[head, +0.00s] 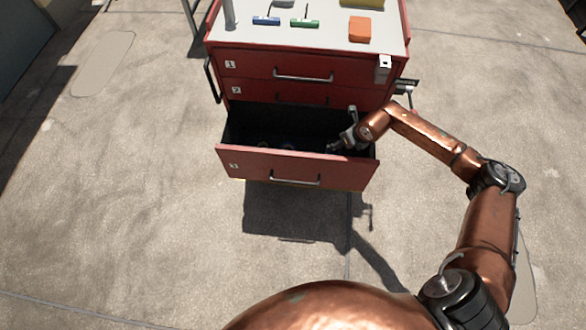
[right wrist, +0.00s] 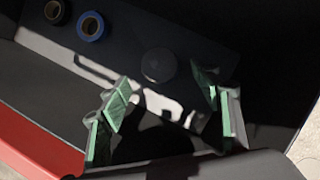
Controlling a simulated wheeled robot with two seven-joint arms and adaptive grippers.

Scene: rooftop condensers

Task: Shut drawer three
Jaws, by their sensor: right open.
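Drawer three (head: 240,177) is the bottom drawer of the red cabinet and stands pulled well out, its dark inside showing. Its silver bar handle (head: 296,181) is on the front panel. My right gripper (head: 338,146) is over the right part of the open drawer, close behind its front panel. In the right wrist view its green-padded fingers (right wrist: 163,95) are apart with nothing between them that I can see gripped. The red front panel (right wrist: 38,140) shows there at lower left. Whether the fingers touch the drawer cannot be told. My left gripper is not in view.
Inside the drawer lie a blue tape roll (right wrist: 91,26), a dark tape roll (right wrist: 55,11) and a dark round thing (right wrist: 158,65). Drawers one (head: 250,66) and two (head: 255,91) are shut. A vise-like fitting (head: 406,86) sticks out at the right. Floor before the cabinet is clear.

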